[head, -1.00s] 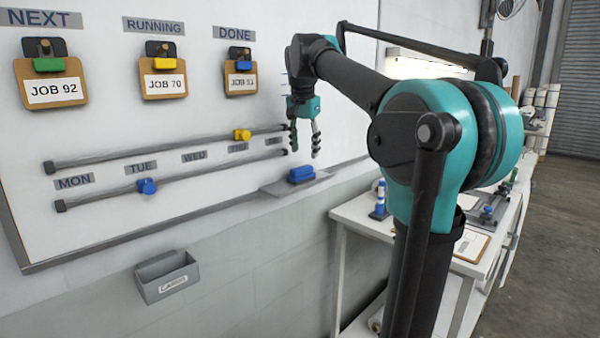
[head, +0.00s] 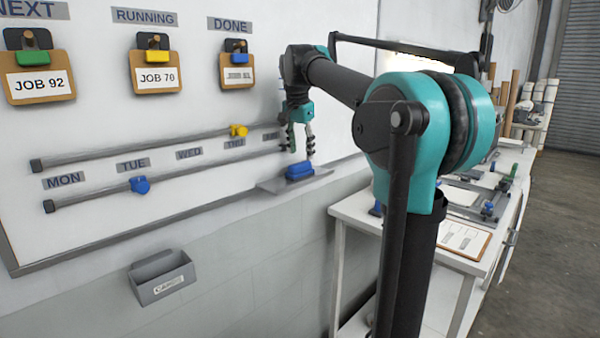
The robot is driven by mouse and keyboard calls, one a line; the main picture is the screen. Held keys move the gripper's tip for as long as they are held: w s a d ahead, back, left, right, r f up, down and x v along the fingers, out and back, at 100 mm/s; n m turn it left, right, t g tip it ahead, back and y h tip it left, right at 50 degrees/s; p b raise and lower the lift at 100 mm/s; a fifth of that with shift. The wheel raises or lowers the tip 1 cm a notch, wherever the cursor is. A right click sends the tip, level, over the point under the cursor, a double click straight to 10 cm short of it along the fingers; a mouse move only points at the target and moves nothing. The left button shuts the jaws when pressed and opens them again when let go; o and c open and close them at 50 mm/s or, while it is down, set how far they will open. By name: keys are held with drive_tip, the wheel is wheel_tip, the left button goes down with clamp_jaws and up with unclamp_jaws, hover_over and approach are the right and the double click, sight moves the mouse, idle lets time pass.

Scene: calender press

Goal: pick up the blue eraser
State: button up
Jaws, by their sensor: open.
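The blue eraser (head: 299,170) lies on a small grey ledge (head: 268,185) at the lower edge of the whiteboard. My gripper (head: 300,157) points down just above the eraser. Its two fingers are apart, with nothing visible between them. The fingertips look close to the top of the eraser; I cannot tell whether they touch it.
The whiteboard carries two grey rails with a yellow slider (head: 238,130) and a blue slider (head: 140,185). Clipboards such as JOB 92 (head: 40,83) hang above. A grey bin (head: 162,277) is on the wall below. A white table (head: 350,212) stands right.

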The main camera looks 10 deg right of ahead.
sight(301, 164)
drive_tip(key=shift+x, duration=3.1)
drive_tip(key=shift+s+a, duration=0.15)
drive_tip(key=c, duration=1)
drive_tip(key=shift+o, duration=0.2)
drive_tip(key=shift+r, duration=0.1)
drive_tip(key=shift+s+r, duration=0.2)
drive_tip(key=shift+r, duration=0.4)
wheel_tip(301, 164, up, 6)
drive_tip(key=shift+f, duration=0.2)
drive_tip(key=s+d, duration=1.1)
drive_tip(key=s, duration=0.5)
drive_tip(key=shift+d, duration=0.35)
drive_tip(key=shift+w, duration=0.1)
